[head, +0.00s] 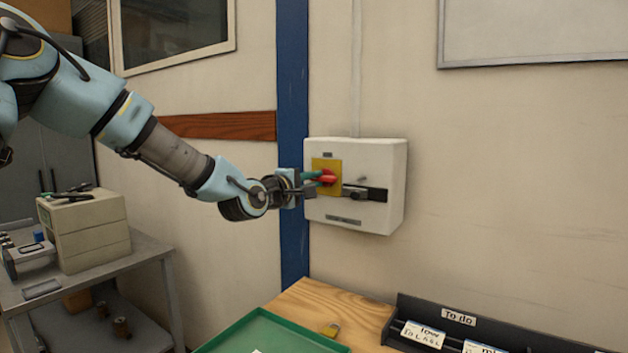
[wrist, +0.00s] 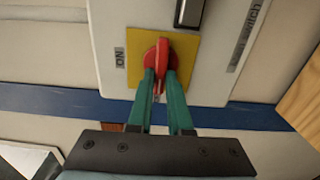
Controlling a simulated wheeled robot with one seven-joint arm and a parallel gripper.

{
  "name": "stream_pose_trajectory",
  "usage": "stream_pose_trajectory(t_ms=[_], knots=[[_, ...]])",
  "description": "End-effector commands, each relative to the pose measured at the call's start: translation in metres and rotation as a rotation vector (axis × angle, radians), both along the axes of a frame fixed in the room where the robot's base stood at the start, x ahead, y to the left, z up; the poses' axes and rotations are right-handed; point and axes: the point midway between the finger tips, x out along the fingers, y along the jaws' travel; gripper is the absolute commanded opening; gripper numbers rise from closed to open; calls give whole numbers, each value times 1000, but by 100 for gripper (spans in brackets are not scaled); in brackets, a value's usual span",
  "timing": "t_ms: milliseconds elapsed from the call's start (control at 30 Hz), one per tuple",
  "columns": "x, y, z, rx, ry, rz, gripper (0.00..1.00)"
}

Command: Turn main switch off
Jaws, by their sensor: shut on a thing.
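The main switch is a red rotary handle (head: 327,177) on a yellow plate (head: 333,165), on the front of a white wall box (head: 376,220). In the wrist view the red handle (wrist: 163,53) stands in the middle of the yellow plate (wrist: 190,71), with an "ON" label (wrist: 119,57) to its left. My gripper (head: 318,178) reaches the handle from the left in the head view. Its two green fingers (wrist: 160,88) are shut on the handle's near part in the wrist view. The fingertips hide part of the handle.
A black sliding bar (head: 372,193) sits on the box just right of the plate. The wall right of the box is clear.

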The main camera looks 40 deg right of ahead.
Motion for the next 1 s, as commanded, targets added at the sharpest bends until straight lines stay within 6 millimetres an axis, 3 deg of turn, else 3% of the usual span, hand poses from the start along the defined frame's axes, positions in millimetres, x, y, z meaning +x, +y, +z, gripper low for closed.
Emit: stream_pose_trajectory(t_ms=[367,400,667,1000], knots=[[1,0,0,-2,7,2,0],[1,0,0,-2,7,2,18],[0,0,0,-2,6,1,48],[-1,5,-1,-1,5,1,48]])
